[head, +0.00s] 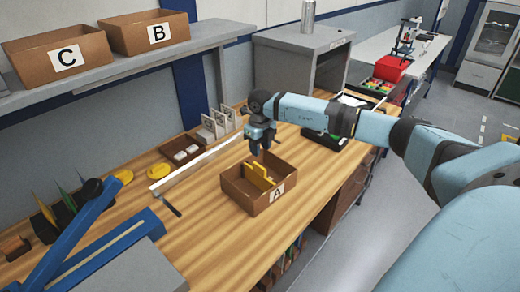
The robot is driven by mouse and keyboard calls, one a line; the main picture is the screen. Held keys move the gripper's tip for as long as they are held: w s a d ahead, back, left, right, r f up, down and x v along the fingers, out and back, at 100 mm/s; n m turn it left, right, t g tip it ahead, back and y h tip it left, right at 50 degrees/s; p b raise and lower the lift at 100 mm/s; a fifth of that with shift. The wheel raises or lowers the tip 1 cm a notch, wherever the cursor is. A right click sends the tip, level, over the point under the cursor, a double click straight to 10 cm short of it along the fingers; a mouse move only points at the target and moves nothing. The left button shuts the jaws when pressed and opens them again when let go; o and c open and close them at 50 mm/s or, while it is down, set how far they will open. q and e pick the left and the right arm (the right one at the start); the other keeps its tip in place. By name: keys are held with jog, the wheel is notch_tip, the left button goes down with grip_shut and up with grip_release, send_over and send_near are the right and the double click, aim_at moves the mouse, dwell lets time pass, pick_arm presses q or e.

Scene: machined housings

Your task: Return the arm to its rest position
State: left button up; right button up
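My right arm reaches in from the right over the workbench. Its gripper (259,150) points down above the back part of the brown box marked A (277,205). The gripper is small in the picture, and I cannot tell whether its fingers are open or shut. I see nothing clearly held in it. Yellow parts (260,176) stand inside box A, just below the gripper. My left gripper is not in view.
Box A stands near the front edge of the wooden bench (215,240). A small brown tray (183,152) and grey-white plates in a rack (220,122) stand behind. Boxes C (60,58) and B (150,33) sit on a shelf. A grey cabinet (300,60) stands beyond my arm.

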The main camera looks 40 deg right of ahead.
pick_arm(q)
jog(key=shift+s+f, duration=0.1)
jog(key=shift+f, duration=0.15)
pick_arm(e)
jog(key=shift+d+f, duration=0.1)
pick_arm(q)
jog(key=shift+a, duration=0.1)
